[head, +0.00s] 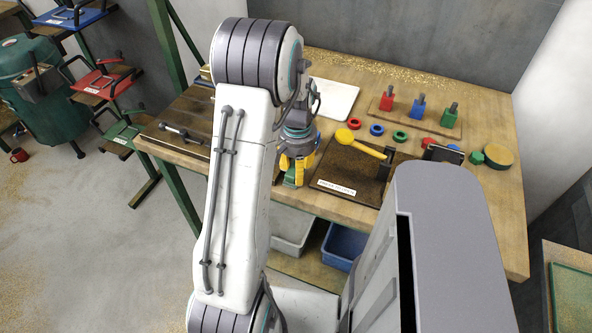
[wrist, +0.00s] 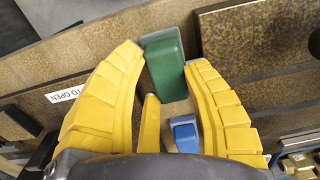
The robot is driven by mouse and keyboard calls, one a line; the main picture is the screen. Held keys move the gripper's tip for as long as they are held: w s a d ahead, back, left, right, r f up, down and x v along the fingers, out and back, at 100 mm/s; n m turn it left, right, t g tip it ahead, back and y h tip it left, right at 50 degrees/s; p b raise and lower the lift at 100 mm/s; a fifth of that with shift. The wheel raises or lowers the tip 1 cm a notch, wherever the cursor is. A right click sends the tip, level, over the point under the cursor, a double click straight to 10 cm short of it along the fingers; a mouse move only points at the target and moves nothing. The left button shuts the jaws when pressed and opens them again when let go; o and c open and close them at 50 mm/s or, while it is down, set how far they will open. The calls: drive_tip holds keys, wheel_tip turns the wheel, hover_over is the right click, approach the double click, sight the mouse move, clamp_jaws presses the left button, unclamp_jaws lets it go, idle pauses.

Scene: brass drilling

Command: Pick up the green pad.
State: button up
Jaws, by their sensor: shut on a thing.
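A green pad (wrist: 165,66) sits between the tips of my yellow gripper (wrist: 163,58) in the wrist view. The left fingertip meets its left side and the right fingertip is at its right side, so my gripper is shut on it. In the head view my gripper (head: 298,170) points down over the near left part of the workbench, and a bit of the green pad (head: 290,182) shows at its fingers. I cannot tell whether the pad is clear of the surface below. A small blue piece (wrist: 185,134) shows between the fingers, closer to the palm.
A dark brown board (head: 348,172) with a yellow-handled tool (head: 362,146) lies just right of my gripper on the wooden workbench (head: 505,205). Colored rings and a rack of blocks (head: 417,112) stand behind. Grey and blue bins (head: 343,243) sit below the bench.

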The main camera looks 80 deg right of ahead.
wheel_tip(320, 180, up, 4)
drive_tip(key=shift+r, duration=0.2)
drive_tip(key=s+a+r, duration=0.3)
drive_tip(key=s+r, duration=0.3)
drive_tip(key=s, duration=0.5)
drive_tip(key=shift+s+a+r+b, duration=0.15)
drive_tip(key=shift+r+b, duration=0.15)
drive_tip(key=shift+b, duration=0.15)
